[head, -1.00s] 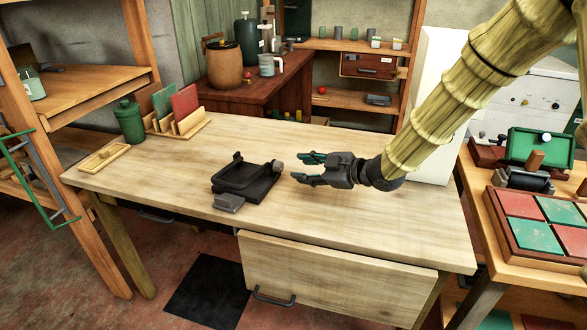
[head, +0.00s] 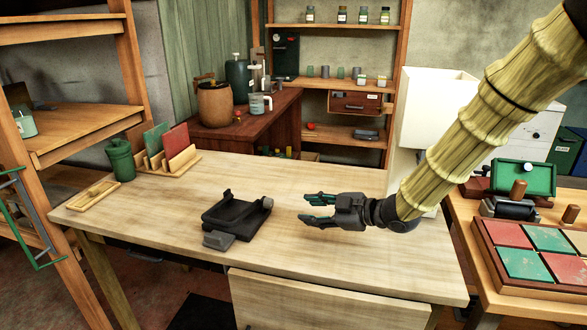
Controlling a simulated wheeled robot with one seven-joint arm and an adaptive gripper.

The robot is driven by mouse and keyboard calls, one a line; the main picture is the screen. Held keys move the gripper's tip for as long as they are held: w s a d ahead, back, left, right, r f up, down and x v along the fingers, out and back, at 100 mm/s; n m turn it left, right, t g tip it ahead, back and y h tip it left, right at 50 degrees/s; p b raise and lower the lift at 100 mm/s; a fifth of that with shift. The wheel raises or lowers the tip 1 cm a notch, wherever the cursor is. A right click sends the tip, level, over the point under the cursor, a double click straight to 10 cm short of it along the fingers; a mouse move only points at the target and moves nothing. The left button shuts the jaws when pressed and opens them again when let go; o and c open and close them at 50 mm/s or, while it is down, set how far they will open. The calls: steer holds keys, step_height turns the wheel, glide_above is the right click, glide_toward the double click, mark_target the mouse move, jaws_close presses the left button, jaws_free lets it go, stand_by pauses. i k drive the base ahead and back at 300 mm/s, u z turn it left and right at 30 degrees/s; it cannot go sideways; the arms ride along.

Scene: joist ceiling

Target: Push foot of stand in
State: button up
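The black stand (head: 238,215) lies low on the pale wooden table, left of the table's middle, with short upright posts along its rim. A grey block, which looks like its foot (head: 218,240), juts out at its front left edge. My gripper (head: 312,209) is to the right of the stand, apart from it, with its fingers pointing left. Its two dark green-tipped fingers are spread with a visible gap and nothing between them. The stand's underside is hidden.
A wooden tray (head: 93,196), green canister (head: 120,160) and file rack (head: 168,162) are at the table's back left. A side table at right holds a box of red and green tiles (head: 511,282). The table (head: 300,265) is bare in front of and around the stand.

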mark_target(221, 241)
steer(key=k, duration=0.95)
